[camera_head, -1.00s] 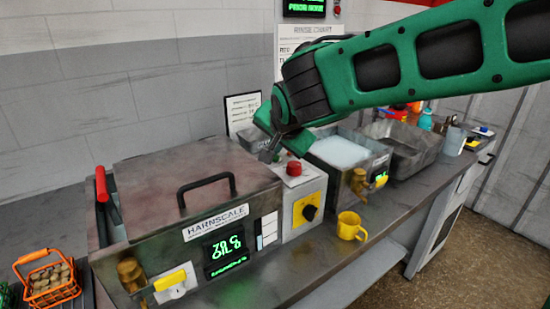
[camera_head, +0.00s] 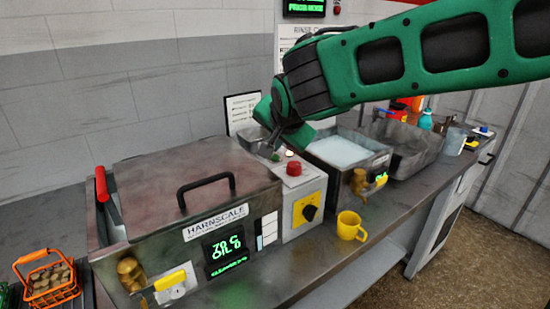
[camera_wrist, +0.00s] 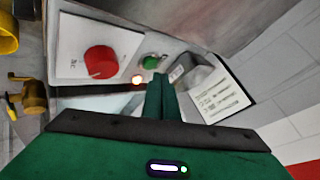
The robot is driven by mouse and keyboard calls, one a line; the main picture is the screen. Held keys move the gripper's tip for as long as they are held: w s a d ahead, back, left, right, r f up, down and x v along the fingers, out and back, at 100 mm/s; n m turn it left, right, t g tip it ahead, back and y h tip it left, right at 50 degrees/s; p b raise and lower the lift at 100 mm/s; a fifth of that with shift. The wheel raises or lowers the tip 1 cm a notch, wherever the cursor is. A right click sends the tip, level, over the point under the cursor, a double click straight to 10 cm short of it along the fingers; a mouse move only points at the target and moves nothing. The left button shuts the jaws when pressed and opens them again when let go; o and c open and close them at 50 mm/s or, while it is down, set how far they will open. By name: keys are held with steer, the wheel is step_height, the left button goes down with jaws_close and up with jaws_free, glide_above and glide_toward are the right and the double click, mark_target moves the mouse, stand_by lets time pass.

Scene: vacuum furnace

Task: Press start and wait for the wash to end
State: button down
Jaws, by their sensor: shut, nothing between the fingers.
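The washer labelled HARNSCALE (camera_head: 130,185) stands on the bench with its lid down. Its display (camera_head: 225,248) is lit with green digits that I cannot read surely. Its side panel carries a red button (camera_head: 294,168) and a smaller green button (camera_head: 275,156); the red (camera_wrist: 101,61) and green (camera_wrist: 150,62) buttons also show in the wrist view. A small lamp (camera_wrist: 137,80) between them glows orange-white. My gripper (camera_head: 268,149) is shut and empty, its tips (camera_wrist: 160,78) close to the green button. I cannot tell whether they touch it.
A yellow cup (camera_head: 351,226) stands at the bench front, right of a yellow dial (camera_head: 307,209). A second, open basin (camera_head: 340,150) and a metal tray (camera_head: 410,145) lie to the right. An orange basket (camera_head: 48,284) sits at far left. A printed card (camera_wrist: 218,99) is near my gripper.

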steer(key=shift+r, duration=0.1)
step_height(320, 180, up, 5)
steer(key=shift+f, duration=0.1)
stand_by(0.7)
stand_by(0.4)
steer(key=s+d+f+g+h, duration=0.1)
steer(key=s+d+f, duration=0.2)
steer(key=d, duration=0.7)
steer(key=s+d+f+g+h, duration=0.1)
steer(key=s+d+f+g, duration=0.2)
steer(key=d, duration=0.6)
steer(key=s+d+f+h, duration=0.2)
steer(key=s+d, duration=0.2)
steer(key=d, duration=0.6)
steer(key=s+d+f+g+y, duration=0.1)
steer(key=s+d+f, duration=0.2)
steer(key=s, duration=0.5)
steer(key=s+d+f+g, duration=0.2)
steer(key=s+d+f, duration=0.1)
steer(key=s, duration=0.5)
steer(key=s+d+f+g+y, duration=0.1)
steer(key=s+d+f+g, duration=0.1)
steer(key=s, duration=0.7)
steer(key=shift+d+f+n+y, duration=0.3)
steer(key=shift+d+f, duration=0.4)
steer(key=shift+d, duration=0.55)
